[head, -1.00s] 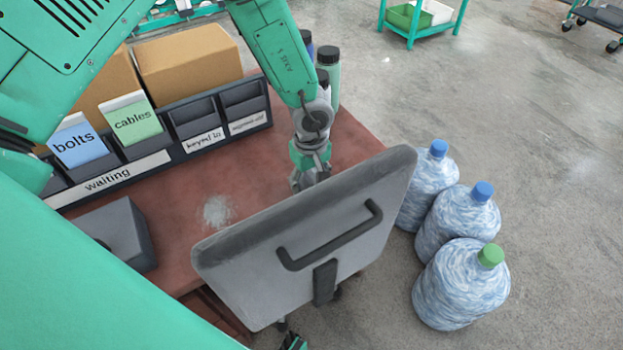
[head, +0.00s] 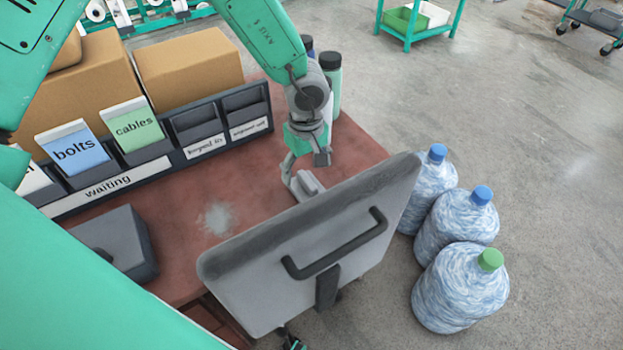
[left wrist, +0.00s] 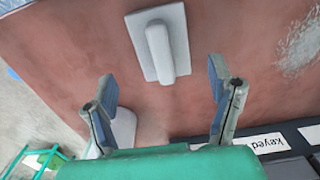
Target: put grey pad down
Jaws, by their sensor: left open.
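The grey pad (left wrist: 177,22) is a light grey slab with a raised, rounded grip bar. In the left wrist view it lies flat on the red-brown tabletop (left wrist: 80,45). In the head view the pad (head: 309,184) shows partly just behind the top edge of a large grey panel, which hides the rest. My left gripper (left wrist: 160,78) is open and empty, with the pad beyond its fingertips and apart from them. In the head view the left gripper (head: 306,165) is above the table beside the pad. My right gripper cannot be made out.
The tilted grey panel (head: 250,285) with a dark handle stands in front. A dark bin rack (head: 200,133) and cardboard boxes (head: 190,70) line the back left. Bottles (head: 331,80) stand behind the arm. Three large water bottles (head: 455,235) stand on the floor at right.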

